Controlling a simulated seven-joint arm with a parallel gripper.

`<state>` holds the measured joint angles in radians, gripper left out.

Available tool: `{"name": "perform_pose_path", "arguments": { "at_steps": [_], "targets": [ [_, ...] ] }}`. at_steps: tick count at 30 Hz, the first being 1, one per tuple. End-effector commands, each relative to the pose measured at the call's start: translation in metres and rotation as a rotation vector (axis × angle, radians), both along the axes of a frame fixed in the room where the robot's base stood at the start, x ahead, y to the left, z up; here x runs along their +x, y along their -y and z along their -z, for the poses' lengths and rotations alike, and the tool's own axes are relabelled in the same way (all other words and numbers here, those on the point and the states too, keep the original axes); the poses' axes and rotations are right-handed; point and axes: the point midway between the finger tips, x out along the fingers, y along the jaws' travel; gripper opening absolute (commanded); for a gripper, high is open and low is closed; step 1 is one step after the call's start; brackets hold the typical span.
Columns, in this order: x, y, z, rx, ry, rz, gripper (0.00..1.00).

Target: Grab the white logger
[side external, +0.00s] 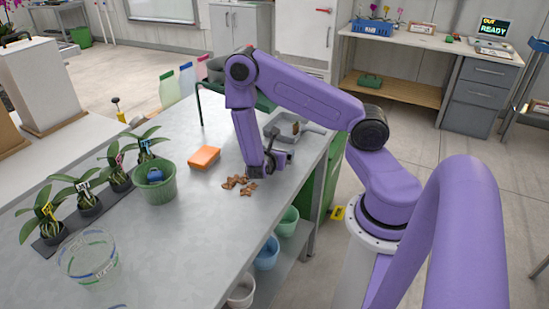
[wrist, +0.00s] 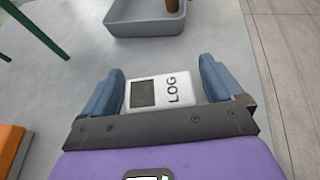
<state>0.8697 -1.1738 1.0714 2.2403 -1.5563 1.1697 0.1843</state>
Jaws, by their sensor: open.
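The white logger (wrist: 160,93) lies on the grey bench in the wrist view, with a dark screen on its left and the letters LOG on its right. My gripper (wrist: 163,70) is open, with one blue finger on each side of the logger and a small gap showing at the right finger. The logger's near edge is hidden by the gripper's dark crossbar. In the side external view my gripper (side external: 272,168) is low over the bench, and I cannot make out the logger there.
A grey tray (wrist: 150,25) lies just beyond the logger. Brown chips (side external: 239,183) and an orange block (side external: 205,157) lie left of my gripper. A green pot (side external: 155,185), potted orchids (side external: 88,205) and a clear container (side external: 88,262) stand further left. The bench edge is close on the right.

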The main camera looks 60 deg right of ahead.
Motion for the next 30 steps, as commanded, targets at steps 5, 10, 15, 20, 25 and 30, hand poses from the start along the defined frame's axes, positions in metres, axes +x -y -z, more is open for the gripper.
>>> {"name": "perform_pose_path", "arguments": {
  "at_steps": [5,10,15,20,25,30],
  "targets": [
    [0.000,0.001,0.000,0.000,0.000,0.000,0.94],
    [0.000,0.001,0.000,0.000,0.000,0.000,0.58],
    [0.000,0.001,0.000,0.000,0.000,0.000,0.36],
    [0.000,0.001,0.000,0.000,0.000,0.000,0.36],
    [0.000,0.001,-0.004,0.000,0.000,0.000,0.36],
    [0.001,0.001,-0.016,0.001,0.004,0.001,0.36]
  ]
}}
